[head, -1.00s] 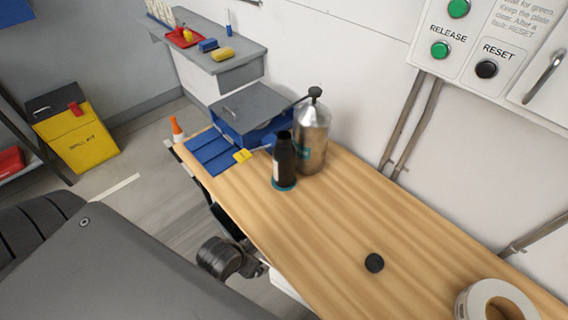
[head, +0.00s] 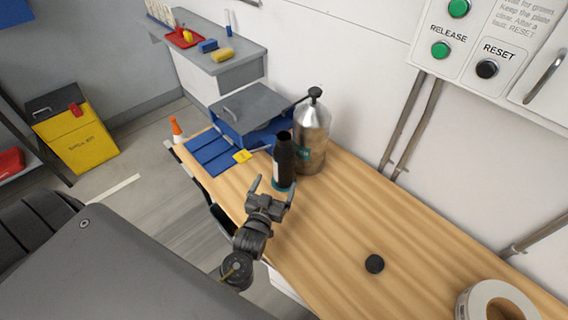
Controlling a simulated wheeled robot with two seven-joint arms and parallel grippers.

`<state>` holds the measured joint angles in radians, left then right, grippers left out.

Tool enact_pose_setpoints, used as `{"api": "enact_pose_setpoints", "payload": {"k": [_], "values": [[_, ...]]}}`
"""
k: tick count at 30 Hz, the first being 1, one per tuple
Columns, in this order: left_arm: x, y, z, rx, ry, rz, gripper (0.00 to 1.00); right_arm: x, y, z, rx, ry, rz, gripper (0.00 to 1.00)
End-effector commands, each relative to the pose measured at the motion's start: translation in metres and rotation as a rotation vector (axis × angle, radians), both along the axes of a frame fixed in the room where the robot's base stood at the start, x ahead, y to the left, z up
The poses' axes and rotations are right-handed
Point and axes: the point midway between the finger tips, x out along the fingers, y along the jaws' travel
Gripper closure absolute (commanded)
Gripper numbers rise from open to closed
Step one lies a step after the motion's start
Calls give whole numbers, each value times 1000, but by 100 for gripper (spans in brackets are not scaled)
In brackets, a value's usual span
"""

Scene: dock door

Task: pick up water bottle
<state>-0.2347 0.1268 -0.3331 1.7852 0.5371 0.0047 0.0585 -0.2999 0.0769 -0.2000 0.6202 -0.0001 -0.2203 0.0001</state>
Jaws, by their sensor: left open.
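The water bottle (head: 285,160) is a dark bottle with a pale label and a teal base. It stands upright and uncapped on the wooden bench (head: 335,235), just in front of a silver canister. My left gripper (head: 272,184) is at the bench's near edge, its two fingers apart and pointing toward the bottle. In the picture it partly overlaps the bottle's base; I cannot tell whether they touch. Nothing shows between the fingers. A round black cap (head: 374,263) lies on the bench to the right. My right gripper is not in view.
The silver pump canister (head: 312,135) stands close behind the bottle. A blue box (head: 250,118), blue mats (head: 210,153) and a yellow tag (head: 243,156) are to the left. A tape roll (head: 495,303) lies at lower right. The bench between cap and bottle is clear.

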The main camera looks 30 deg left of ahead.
Motion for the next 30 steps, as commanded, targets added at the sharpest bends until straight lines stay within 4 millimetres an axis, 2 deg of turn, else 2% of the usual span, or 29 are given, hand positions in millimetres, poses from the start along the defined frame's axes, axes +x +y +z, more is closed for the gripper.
{"api": "enact_pose_setpoints", "payload": {"k": [5, 15, 23, 30], "values": [[3, 1, 3, 6, -19, 4, 10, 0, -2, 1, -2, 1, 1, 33], [49, 10, 3, 7, -18, 4, 10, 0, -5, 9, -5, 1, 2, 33], [58, 12, 3, 5, -16, 4, 10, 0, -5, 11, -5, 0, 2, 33], [88, 21, 4, 7, -17, 4, 10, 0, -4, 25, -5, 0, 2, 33]]}}
